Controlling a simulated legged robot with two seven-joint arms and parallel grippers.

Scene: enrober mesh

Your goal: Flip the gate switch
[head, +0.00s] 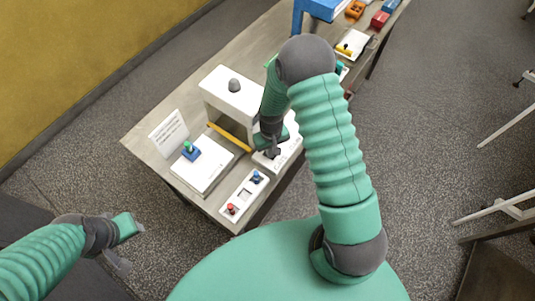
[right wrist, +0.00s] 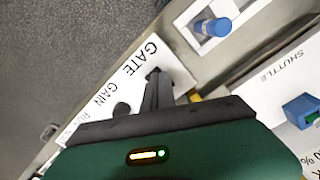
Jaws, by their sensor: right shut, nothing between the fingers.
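A white control panel (right wrist: 181,76) with the printed words GATE and GAIN lies under my right gripper in the right wrist view. It also shows in the head view (head: 291,146), partly covered by my right arm. My right gripper (right wrist: 157,78) is shut and empty, with its fingertips down at the panel beside the word GATE. The gate switch itself is mostly hidden by the fingers, so I cannot tell its position or whether they touch it. A dark round knob (right wrist: 122,109) sits by GAIN. My left gripper (head: 130,245) hangs off the table at the lower left; its jaw is unclear.
A white machine (head: 232,92) with a yellow bar (head: 230,137) stands behind the panel. A white board (head: 207,172) with a blue block (head: 191,151) lies left. A small panel (head: 243,195) with red and blue knobs is nearer. A sign (head: 168,133) stands at the left edge.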

